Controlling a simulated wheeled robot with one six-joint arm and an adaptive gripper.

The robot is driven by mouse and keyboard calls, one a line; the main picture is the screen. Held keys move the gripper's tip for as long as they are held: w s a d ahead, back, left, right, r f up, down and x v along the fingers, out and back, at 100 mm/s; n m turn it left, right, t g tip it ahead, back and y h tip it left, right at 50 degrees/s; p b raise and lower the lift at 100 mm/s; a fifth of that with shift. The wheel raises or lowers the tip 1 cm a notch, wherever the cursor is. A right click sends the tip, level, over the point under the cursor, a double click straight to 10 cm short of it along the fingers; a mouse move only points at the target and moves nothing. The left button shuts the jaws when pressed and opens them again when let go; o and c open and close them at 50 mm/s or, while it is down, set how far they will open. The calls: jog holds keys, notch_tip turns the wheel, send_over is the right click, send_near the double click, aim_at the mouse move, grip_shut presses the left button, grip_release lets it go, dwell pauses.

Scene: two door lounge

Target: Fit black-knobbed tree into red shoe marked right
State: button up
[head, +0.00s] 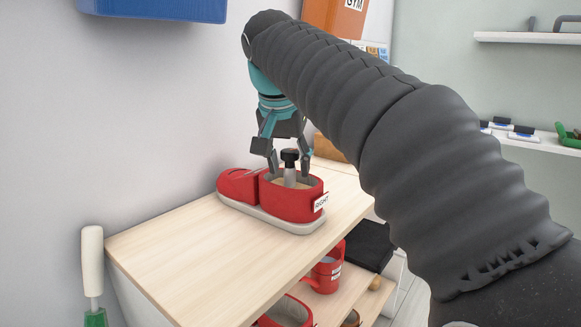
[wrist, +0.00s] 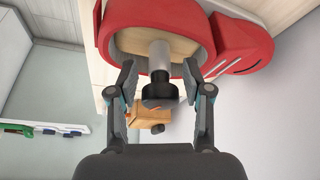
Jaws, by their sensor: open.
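The red shoe (head: 240,188) stands on the wooden top of a shelf unit, with a white tag (head: 321,202) reading "RIGHT" on its heel. The black-knobbed tree (head: 290,168) sits in the shoe's opening, its grey stem and black knob standing up. My gripper (head: 289,172) points down over the heel, its open fingers on either side of the knob and apart from it. The wrist view shows the shoe (wrist: 207,40), the tree's knob (wrist: 159,90) and my open gripper (wrist: 160,80). The tree's lower part is hidden inside the shoe.
The bare wooden top (head: 180,245) is free in front of the shoe. A blue box (head: 160,8) hangs on the wall above.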

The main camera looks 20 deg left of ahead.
jog(key=p+v, duration=0.3)
jog(key=v, duration=0.7)
jog(key=shift+r, duration=0.15)
jog(key=shift+s, duration=0.15)
jog(key=s+d+f, duration=0.2)
jog(key=d+f, duration=0.3)
jog(key=d, duration=0.5)
jog(key=s+d+f, duration=0.2)
jog(key=d+f, duration=0.3)
jog(key=d, duration=0.6)
jog(key=s+d+f, duration=0.5)
jog(key=s+f, duration=0.1)
jog(key=f, duration=0.4)
jog(key=s+d+f+t, duration=0.1)
jog(key=s+d+f, duration=0.4)
jog(key=f, duration=0.5)
jog(key=shift+s+d+f, duration=0.2)
jog(key=shift+s+d, duration=0.1)
jog(key=shift+s, duration=0.85)
